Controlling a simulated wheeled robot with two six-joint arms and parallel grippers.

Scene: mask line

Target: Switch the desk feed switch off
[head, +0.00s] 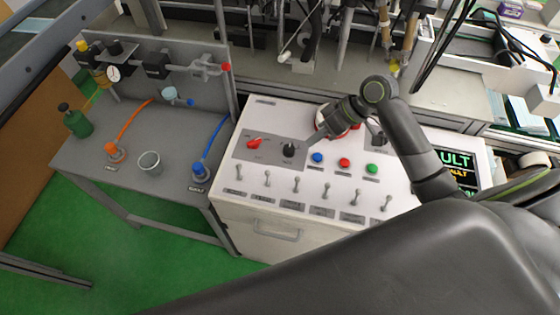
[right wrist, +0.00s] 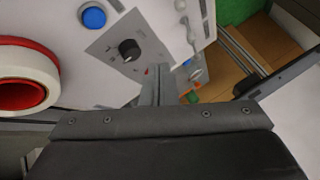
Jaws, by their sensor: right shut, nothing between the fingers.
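The white control desk (head: 235,205) stands in the middle of the head view. A row of several metal toggle switches runs along its front, from the left-end toggle (head: 239,171) to the right-end toggle (head: 386,203). Their labels are too small to read, so I cannot tell which is the desk feed switch. Behind them are a red rotary switch (head: 254,143) and a black knob (head: 289,149), which also shows in the right wrist view (right wrist: 129,50). My right gripper (head: 308,143) is shut and empty, above the panel close to the black knob. My left gripper is not in view.
Blue (head: 318,158), red (head: 344,163) and green (head: 372,168) buttons sit behind the toggles. A screen (head: 455,170) is at the right. A grey bench (head: 130,190) with hoses stands at the left.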

